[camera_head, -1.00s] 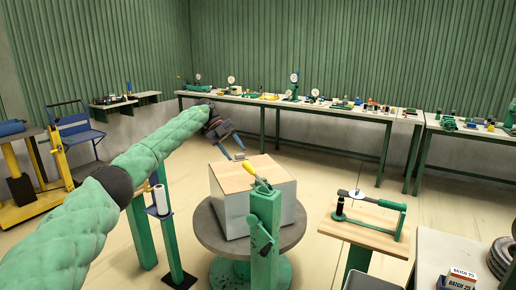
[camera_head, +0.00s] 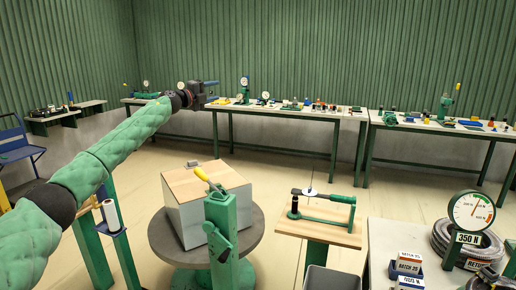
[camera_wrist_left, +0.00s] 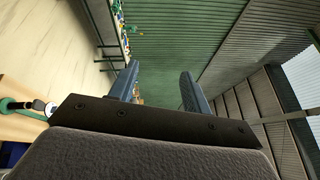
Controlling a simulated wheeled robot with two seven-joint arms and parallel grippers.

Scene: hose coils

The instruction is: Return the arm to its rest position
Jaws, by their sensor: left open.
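My left arm (camera_head: 118,145), in a green quilted sleeve, reaches in from the left in the head view, raised and stretched toward the back bench. My left gripper (camera_head: 211,90) is at its end, held in the air in front of the back wall and apart from the bench. In the left wrist view its two blue-grey fingers (camera_wrist_left: 158,88) stand apart with nothing between them. My right gripper does not show.
A box with a wooden top (camera_head: 214,214) stands on a round grey table (camera_head: 159,236). A green post with a yellow-handled tool (camera_head: 220,222) is in front. A small wooden stand (camera_head: 318,232) is to the right, beside hose coils (camera_head: 453,241) and a dial gauge (camera_head: 472,212). A long bench (camera_head: 290,113) lines the back.

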